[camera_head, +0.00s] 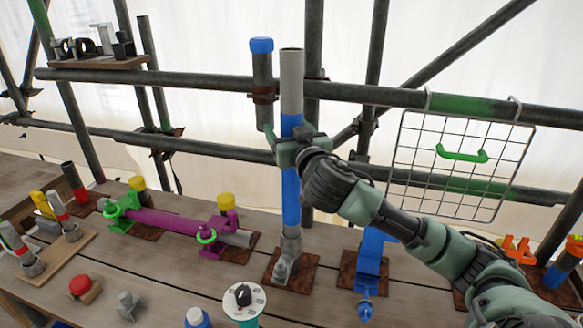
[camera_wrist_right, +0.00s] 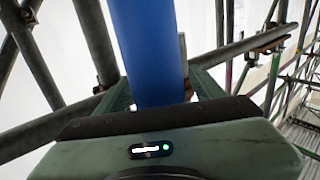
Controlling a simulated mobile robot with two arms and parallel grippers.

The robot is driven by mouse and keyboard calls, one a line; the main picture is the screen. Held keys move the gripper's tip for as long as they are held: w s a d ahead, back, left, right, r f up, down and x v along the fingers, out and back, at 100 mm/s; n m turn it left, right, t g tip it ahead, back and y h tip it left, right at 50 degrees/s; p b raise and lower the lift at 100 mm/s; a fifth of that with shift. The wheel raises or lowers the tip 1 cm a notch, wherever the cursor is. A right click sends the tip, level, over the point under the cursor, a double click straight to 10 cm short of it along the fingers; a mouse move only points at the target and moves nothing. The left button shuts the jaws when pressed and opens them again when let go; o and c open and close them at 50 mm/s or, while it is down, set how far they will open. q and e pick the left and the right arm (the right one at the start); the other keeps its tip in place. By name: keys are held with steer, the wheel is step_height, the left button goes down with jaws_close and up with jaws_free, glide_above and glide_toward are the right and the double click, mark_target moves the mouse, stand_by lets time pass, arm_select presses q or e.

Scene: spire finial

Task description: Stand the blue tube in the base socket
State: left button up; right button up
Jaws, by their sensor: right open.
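The blue tube (camera_head: 290,190) has a grey upper end and stands upright. Its lower end meets the grey base socket (camera_head: 291,246) on a rusty plate; whether it is fully seated I cannot tell. My right gripper (camera_head: 284,147) is around the upper part of the tube with its jaws open. In the right wrist view the blue tube (camera_wrist_right: 148,50) passes between the two fingers of the right gripper (camera_wrist_right: 150,92). My left gripper is not in view.
Scaffold pipes (camera_head: 200,82) run behind the tube, with a blue-capped post (camera_head: 262,80) close to its left. A wire basket panel (camera_head: 460,165) hangs at the right. A purple tube (camera_head: 160,222) lies on the table to the left. A dial (camera_head: 243,297) stands in front.

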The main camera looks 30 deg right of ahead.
jaws_close()
steer(key=shift+r, duration=0.15)
